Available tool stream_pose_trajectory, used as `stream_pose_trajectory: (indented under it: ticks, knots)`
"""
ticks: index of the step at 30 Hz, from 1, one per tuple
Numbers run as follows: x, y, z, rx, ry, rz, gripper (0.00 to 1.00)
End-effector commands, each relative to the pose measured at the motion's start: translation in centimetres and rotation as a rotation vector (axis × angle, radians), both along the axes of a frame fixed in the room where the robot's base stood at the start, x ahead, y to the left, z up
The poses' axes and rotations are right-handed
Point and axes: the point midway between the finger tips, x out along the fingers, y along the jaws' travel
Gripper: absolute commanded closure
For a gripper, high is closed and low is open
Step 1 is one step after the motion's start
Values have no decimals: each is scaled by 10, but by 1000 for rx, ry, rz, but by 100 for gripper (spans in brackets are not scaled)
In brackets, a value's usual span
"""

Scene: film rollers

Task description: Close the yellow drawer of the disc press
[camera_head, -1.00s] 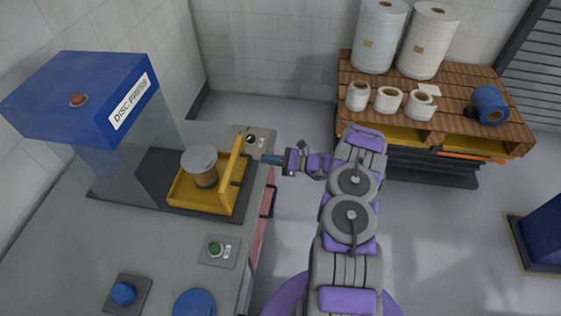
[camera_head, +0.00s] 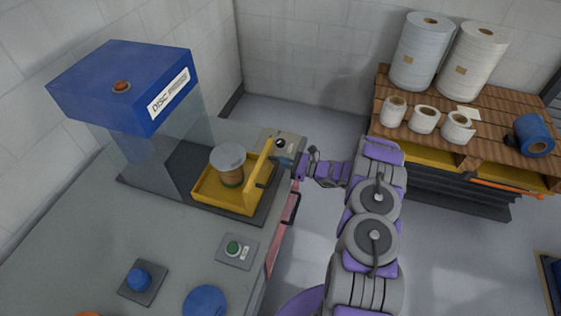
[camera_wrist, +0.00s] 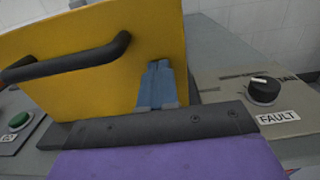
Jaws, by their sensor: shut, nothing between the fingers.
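The disc press (camera_head: 130,85) is a blue-topped machine with clear walls at the left. Its yellow drawer (camera_head: 212,198) sticks out from the press on a dark base plate. A container with a grey lid (camera_head: 228,158) stands in the drawer. The drawer's tall front panel (camera_wrist: 105,60) fills much of the wrist view, with a black bar handle (camera_wrist: 75,62) across it. My gripper (camera_wrist: 160,80) is shut and empty, its blue fingers at the panel, right of the handle. I cannot tell whether they touch it. In the head view my gripper (camera_head: 283,162) is just right of the panel.
A green button (camera_head: 234,248) and a blue knob (camera_head: 139,279) sit on the worktop. A black knob labelled FAULT (camera_wrist: 264,90) is close right of my gripper. A wooden pallet (camera_head: 470,145) with film rolls stands at the right. Floor between is clear.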

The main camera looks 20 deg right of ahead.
Motion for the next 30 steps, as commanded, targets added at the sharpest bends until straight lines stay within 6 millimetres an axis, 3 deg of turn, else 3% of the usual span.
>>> stream_pose_trajectory:
  ticks: [8,24,30]
  knots:
    - [22,35,-1,-1,-1,7,100]
    - [104,151,-4,0,-2,8,100]
    - [129,183,-3,-2,-2,5,100]
